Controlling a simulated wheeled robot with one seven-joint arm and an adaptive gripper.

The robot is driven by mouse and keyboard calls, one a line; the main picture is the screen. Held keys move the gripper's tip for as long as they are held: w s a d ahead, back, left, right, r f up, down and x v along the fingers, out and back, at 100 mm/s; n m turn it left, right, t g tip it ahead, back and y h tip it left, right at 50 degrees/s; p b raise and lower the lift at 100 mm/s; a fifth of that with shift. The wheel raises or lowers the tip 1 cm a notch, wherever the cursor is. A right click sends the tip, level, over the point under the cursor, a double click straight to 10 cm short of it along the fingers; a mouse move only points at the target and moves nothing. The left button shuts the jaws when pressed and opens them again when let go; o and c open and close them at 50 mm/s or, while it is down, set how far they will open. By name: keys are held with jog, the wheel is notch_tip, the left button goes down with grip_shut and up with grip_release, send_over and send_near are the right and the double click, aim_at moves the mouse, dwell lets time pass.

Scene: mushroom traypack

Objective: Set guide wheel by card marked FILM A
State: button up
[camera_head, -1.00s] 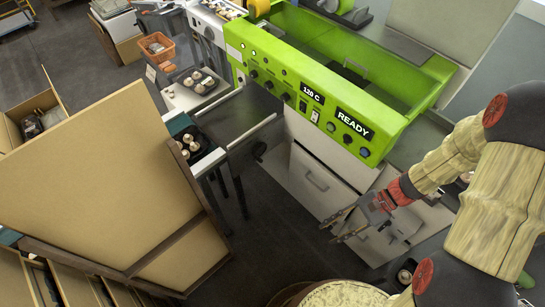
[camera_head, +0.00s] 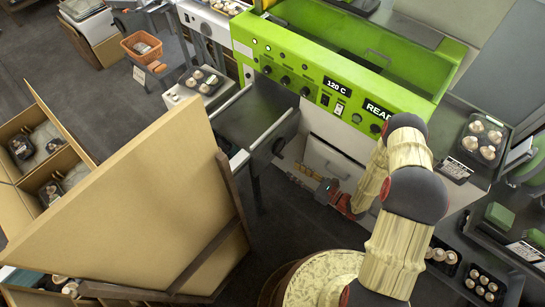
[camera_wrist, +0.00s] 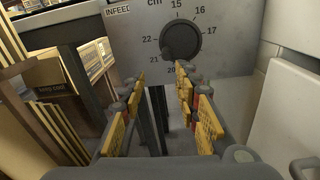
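The guide wheel is a dark round knob (camera_wrist: 181,40) on a grey plate labelled INFEED, with a cm scale around it showing numbers from 15 to 22. Its exact setting is hard to read. In the head view a dark knob (camera_head: 278,146) shows on the end of the infeed table. My gripper (camera_wrist: 160,78) is open and empty, its yellow-padded fingers apart just below and in front of the knob, not visibly touching it. In the head view my gripper (camera_head: 305,172) is small, low and right of the knob. No card reading FILM A is legible.
The green machine (camera_head: 300,60) displays 120 C. A large cardboard panel (camera_head: 140,210) stands at left. Mushroom trays lie on the side table (camera_head: 190,98) and right counter (camera_head: 450,135). Cardboard boxes (camera_wrist: 65,90) stand left of the fingers; a white panel (camera_wrist: 290,110) stands right.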

jog(key=w+r+b+x, duration=0.1)
jog(key=x, duration=0.6)
jog(key=shift+w+t, duration=0.25)
jog(key=shift+t, duration=0.05)
jog(key=shift+d+r, duration=0.1)
jog(key=shift+c, duration=0.6)
grip_shut()
